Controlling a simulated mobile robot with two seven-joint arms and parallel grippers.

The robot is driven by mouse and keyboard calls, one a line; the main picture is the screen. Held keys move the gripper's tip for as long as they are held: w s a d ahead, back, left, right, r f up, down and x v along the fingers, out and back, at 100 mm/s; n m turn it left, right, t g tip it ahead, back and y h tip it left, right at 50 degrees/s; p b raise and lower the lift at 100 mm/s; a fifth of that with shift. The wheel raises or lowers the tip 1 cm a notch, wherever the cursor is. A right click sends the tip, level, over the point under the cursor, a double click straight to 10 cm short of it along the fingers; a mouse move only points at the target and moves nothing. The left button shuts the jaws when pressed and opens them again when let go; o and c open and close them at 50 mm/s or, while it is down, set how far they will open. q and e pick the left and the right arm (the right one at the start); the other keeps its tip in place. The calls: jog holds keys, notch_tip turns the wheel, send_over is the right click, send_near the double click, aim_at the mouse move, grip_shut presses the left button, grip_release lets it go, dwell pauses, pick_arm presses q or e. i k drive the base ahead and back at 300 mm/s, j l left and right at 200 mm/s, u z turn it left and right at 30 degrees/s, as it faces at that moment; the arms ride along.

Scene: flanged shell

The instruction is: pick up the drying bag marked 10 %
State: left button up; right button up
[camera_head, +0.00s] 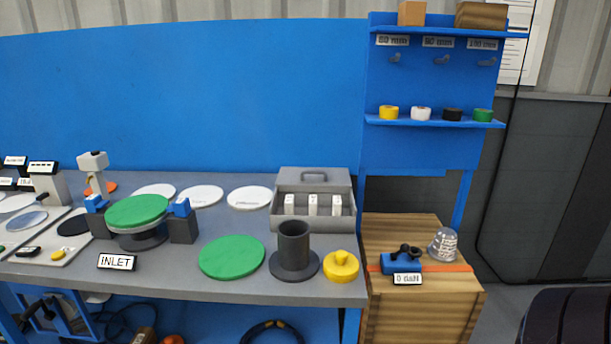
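An open grey box (313,180) with a handle on its raised lid stands at the back right of the bench. Three white upright packets stand in it: a left one (289,204), a middle one (313,204) and a right one (336,205). They look like the drying bags, but their markings are too small to read, so I cannot tell which is marked 10 %. Neither of my grippers shows in the head view.
A dark flanged tube (293,250), a yellow knobbed plug (341,266) and a green disc (231,257) lie in front of the box. White discs (249,198) lie to its left. A wooden crate (413,305) with a blue tool (402,262) stands right of the bench.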

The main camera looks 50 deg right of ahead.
aim_at(289, 204)
jog(key=z, duration=1.55)
jog(key=i+j, duration=0.1)
jog(key=j, duration=0.15)
jog(key=i+j+z, duration=0.15)
jog(key=k+j, duration=0.05)
